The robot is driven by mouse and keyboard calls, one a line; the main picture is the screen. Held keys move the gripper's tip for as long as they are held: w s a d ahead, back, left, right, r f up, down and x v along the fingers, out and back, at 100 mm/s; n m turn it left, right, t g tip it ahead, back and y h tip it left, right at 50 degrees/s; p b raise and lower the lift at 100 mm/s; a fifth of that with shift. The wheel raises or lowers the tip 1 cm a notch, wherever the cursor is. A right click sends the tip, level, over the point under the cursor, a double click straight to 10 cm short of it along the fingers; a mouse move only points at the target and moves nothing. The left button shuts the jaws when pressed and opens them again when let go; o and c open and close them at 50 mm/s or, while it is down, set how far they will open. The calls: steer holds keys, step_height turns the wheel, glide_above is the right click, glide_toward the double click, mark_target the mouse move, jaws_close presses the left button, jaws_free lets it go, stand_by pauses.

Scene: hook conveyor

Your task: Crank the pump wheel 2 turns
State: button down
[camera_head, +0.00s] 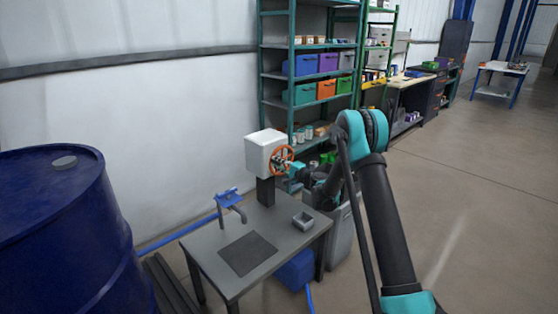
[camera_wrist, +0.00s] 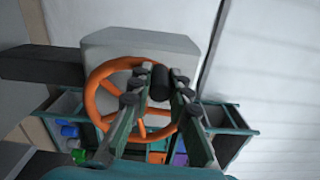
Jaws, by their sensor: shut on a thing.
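The orange pump wheel (camera_head: 289,151) stands upright on the side of a white pump box (camera_head: 262,150) on a dark post at the table's back. In the wrist view the wheel (camera_wrist: 93,92) faces me, with the box (camera_wrist: 120,47) behind it. My gripper (camera_wrist: 160,80) is shut on the wheel's black crank handle (camera_wrist: 160,88), with one finger on each side. The handle is at the upper right of the wheel in that view. In the head view my gripper (camera_head: 287,165) is at the wheel, and the handle is hard to make out.
A grey table (camera_head: 210,262) carries a blue tap (camera_head: 228,197), a dark square panel (camera_head: 248,253) and a small metal tray (camera_head: 303,221). A large blue drum (camera_head: 60,225) stands at left. A shelf (camera_head: 275,100) with coloured bins is behind. Open floor lies right.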

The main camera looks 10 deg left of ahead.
mark_target(278, 175)
step_height(278, 175, down, 6)
steer(key=n, duration=0.8)
steer(key=shift+s+r, duration=0.1)
steer(key=shift+r, duration=0.15)
steer(key=n, duration=0.1)
steer(key=f+n, duration=0.1)
steer(key=n, duration=0.1)
steer(key=w+d+f+n, duration=0.1)
steer(key=shift+w+f+n, duration=0.1)
steer(key=shift+f+n, duration=0.15)
steer(key=shift+n, duration=0.15)
steer(key=n, duration=0.1)
steer(key=w+d+f+n, duration=0.1)
steer(key=n, duration=0.1)
steer(key=w+n, duration=0.1)
steer(key=shift+d+f+n, duration=0.2)
steer(key=shift+f+n, duration=0.1)
steer(key=shift+f, duration=0.1)
steer(key=w+d+r+n, duration=0.3)
steer(key=w+d+n, duration=0.3)
steer(key=n, duration=1.1)
steer(key=shift+w, duration=0.8)
